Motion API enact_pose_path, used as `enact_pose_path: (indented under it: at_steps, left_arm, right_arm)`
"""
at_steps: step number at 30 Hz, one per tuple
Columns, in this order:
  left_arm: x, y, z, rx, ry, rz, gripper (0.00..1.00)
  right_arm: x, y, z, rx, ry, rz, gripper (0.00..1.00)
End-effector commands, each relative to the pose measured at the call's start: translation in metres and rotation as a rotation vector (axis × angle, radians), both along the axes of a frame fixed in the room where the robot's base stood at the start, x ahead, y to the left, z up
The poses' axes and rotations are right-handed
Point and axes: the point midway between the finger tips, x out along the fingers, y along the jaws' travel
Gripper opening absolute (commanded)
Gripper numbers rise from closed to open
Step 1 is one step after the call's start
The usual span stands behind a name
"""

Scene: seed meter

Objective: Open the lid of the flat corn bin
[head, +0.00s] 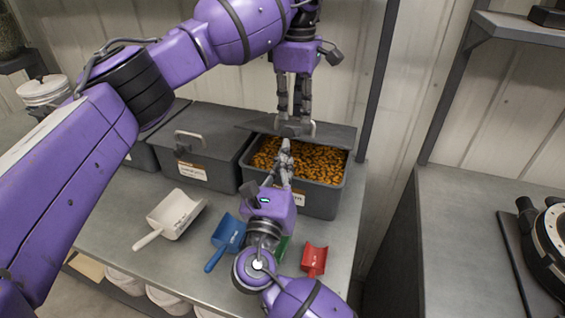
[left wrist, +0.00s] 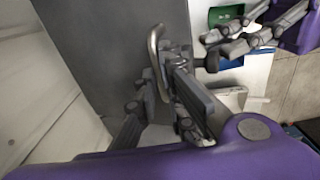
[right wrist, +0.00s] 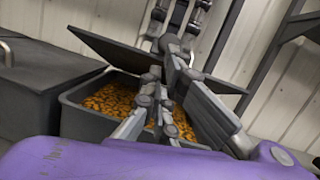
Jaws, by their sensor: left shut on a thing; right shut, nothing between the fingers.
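The flat corn bin (head: 318,200) is a dark grey box on the bench, filled with orange-yellow kernels (head: 300,158). Its grey lid (head: 335,136) is tilted up at the back, leaving the front open; the raised lid also shows in the right wrist view (right wrist: 100,52). My left gripper (head: 295,124) is shut on the lid's metal handle (left wrist: 153,48) above the back of the bin. My right gripper (head: 286,150) is shut and empty, its fingertips over the kernels just in front of the lid's edge. The bin's label is mostly hidden by my right gripper.
A closed grey bin (head: 200,152) with a handle stands left of the open one. A white scoop (head: 175,212), a blue scoop (head: 228,235) and a red scoop (head: 314,258) lie on the bench in front. A dark post (head: 379,75) rises behind the right side.

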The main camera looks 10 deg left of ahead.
Motion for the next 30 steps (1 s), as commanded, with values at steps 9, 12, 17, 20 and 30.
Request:
enact_pose_path:
  at_steps: [9,12,17,20,30]
  left_arm:
    - [0.004,0.001,-0.006,-0.002,-0.009,0.007,0.0]
    - [0.004,0.001,-0.006,-0.002,-0.008,0.007,0.19]
    - [0.003,0.0,-0.004,-0.003,-0.008,0.005,0.27]
    - [0.003,0.0,-0.003,-0.003,-0.008,0.003,0.27]
    - [0.002,-0.001,0.029,-0.005,-0.012,0.003,0.27]
  right_arm:
    - [0.003,0.0,0.009,0.001,0.001,0.001,0.0]
    - [0.003,0.0,0.009,0.001,0.001,0.001,0.0]
    - [0.003,-0.001,0.009,0.001,0.003,0.0,0.0]
    - [0.004,-0.001,0.008,0.001,0.005,-0.002,0.0]
    - [0.004,-0.002,0.007,0.0,0.007,-0.003,0.0]
